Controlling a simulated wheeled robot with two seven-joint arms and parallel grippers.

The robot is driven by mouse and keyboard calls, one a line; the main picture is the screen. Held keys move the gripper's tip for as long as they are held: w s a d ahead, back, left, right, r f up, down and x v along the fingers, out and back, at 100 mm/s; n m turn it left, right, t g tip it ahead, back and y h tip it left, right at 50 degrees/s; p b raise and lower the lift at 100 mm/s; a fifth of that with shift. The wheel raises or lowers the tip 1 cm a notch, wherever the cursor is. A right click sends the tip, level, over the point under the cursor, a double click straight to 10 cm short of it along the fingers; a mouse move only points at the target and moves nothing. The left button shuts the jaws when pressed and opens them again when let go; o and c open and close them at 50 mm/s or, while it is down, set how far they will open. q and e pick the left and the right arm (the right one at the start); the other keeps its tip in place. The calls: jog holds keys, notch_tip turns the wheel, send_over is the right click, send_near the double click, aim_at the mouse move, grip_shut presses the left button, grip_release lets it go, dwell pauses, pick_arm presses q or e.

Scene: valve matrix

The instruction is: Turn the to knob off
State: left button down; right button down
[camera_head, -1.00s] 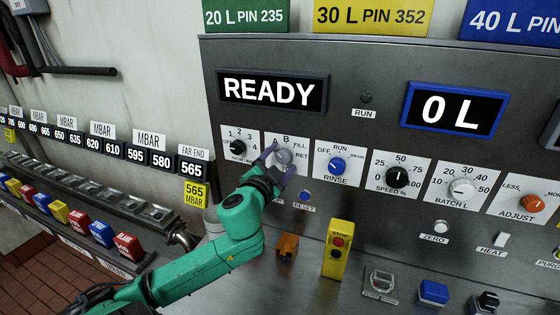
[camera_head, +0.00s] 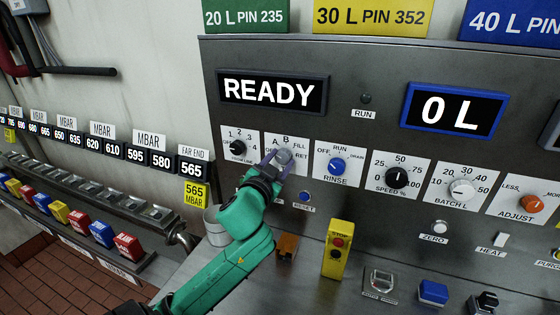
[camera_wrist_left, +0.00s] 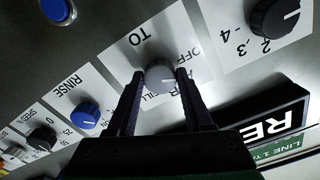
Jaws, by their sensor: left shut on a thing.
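The TO knob (camera_head: 284,157) is a round grey knob on a white label plate with OFF, A, B, FILL and RET around it. My left gripper (camera_head: 280,163) reaches it from below left, with a finger on each side. In the left wrist view, the picture is turned over and the TO knob (camera_wrist_left: 159,75) sits between the two dark fingertips, which are shut on it. A pale mark on the knob points right in that view, towards the OFF and A side. The fingers and wrist hide part of the plate. My right gripper is not in view.
A black selector knob (camera_head: 238,147) is close on the left and the blue RINSE knob (camera_head: 337,165) close on the right. Below are a small blue RESET button (camera_head: 304,196) and a yellow stop box (camera_head: 337,249). The READY display (camera_head: 271,93) is above.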

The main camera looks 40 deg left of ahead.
pick_arm(q)
jog(key=n+p, duration=0.1)
jog(key=n, duration=0.4)
jog(key=shift+f, duration=0.15)
dwell(0.3)
jog(key=shift+c, duration=1.5)
grip_release()
